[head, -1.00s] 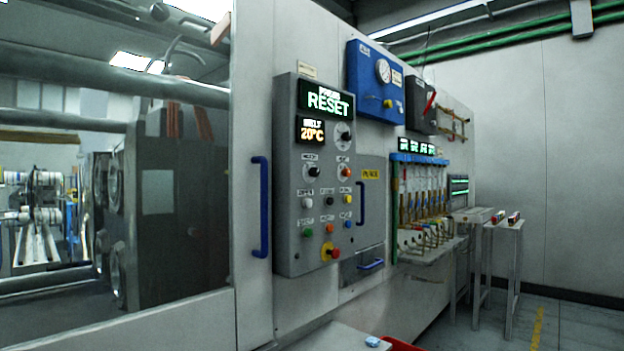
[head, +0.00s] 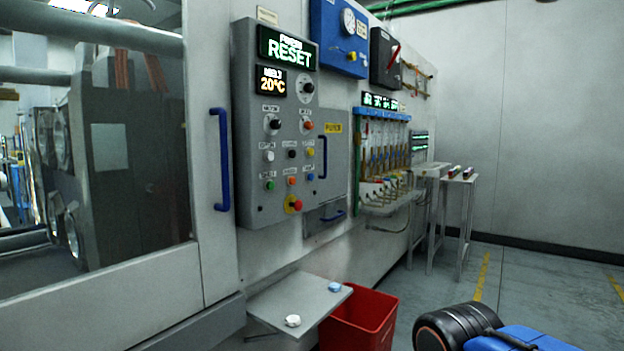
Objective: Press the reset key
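The grey control panel (head: 244,130) is on the machine's front, left of centre in the head view. Its upper display (head: 287,50) reads RESET in green letters, and the lower display (head: 271,82) shows 20°C. Below the knobs are small keys: white (head: 268,156), black (head: 292,154), yellow (head: 310,152), green (head: 269,185), orange (head: 291,181) and blue (head: 310,177). Their labels are too small to read, so I cannot tell which is the reset key. A red stop button (head: 296,205) on a yellow base sits lower. My gripper is not in view.
Blue handles (head: 221,160) stick out from the machine's front. Below the panel, a shelf (head: 305,297) holds a white cap (head: 292,321) and a blue cap (head: 334,287). A red bin (head: 352,325) stands beside it. Open floor (head: 530,275) lies to the right.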

